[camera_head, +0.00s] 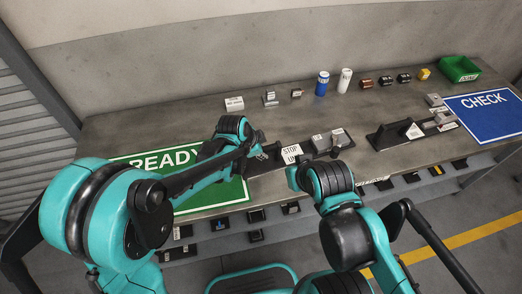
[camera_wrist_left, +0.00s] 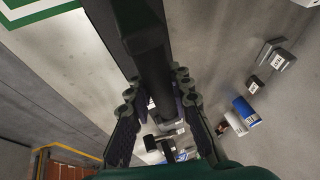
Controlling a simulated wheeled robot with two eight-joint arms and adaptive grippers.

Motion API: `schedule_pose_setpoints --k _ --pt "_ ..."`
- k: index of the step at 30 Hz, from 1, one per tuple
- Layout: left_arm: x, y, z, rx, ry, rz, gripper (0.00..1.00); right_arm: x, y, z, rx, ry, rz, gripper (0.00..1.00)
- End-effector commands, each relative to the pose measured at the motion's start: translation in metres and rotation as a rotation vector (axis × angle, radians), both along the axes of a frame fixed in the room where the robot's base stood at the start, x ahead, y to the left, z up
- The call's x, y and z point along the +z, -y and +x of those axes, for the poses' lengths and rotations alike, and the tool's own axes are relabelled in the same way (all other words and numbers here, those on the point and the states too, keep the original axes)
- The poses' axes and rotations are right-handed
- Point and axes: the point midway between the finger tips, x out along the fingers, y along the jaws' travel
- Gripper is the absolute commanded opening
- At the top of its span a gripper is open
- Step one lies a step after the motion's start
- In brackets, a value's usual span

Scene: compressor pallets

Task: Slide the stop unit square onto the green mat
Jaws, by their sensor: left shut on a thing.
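The stop unit (camera_head: 291,152) is a dark, low base with a white "STOP UNIT" label and grey blocks toward its right end. It lies on the grey bench just right of the green mat (camera_head: 234,187), which reads "READY". My left gripper (camera_head: 256,143) is shut on the left end of the stop unit, near the mat's right edge. In the left wrist view a dark bar runs between the fingers (camera_wrist_left: 155,100), and a corner of the mat shows at top left. The exact grip is partly hidden.
A second dark unit (camera_head: 398,134) with grey blocks stands right, beside the blue "CHECK" mat (camera_head: 484,113). Along the back are a blue can (camera_head: 322,84), a white can (camera_head: 345,81), several small parts and a green bin (camera_head: 460,69). Small dark items sit on the lower shelf.

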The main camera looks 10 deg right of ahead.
Motion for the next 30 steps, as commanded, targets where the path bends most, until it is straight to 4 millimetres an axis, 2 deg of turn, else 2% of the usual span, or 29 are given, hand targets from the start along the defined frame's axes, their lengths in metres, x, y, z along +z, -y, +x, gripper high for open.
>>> schedule_pose_setpoints --k 11,30 --pt "0.000 -0.002 0.000 0.001 0.000 0.000 0.00 0.000 0.000 0.000 0.000 0.000 0.000 0.00" --pt "-0.001 -0.069 -0.001 0.003 -0.001 0.002 0.00 -0.002 0.000 0.000 0.000 0.000 0.000 0.00"
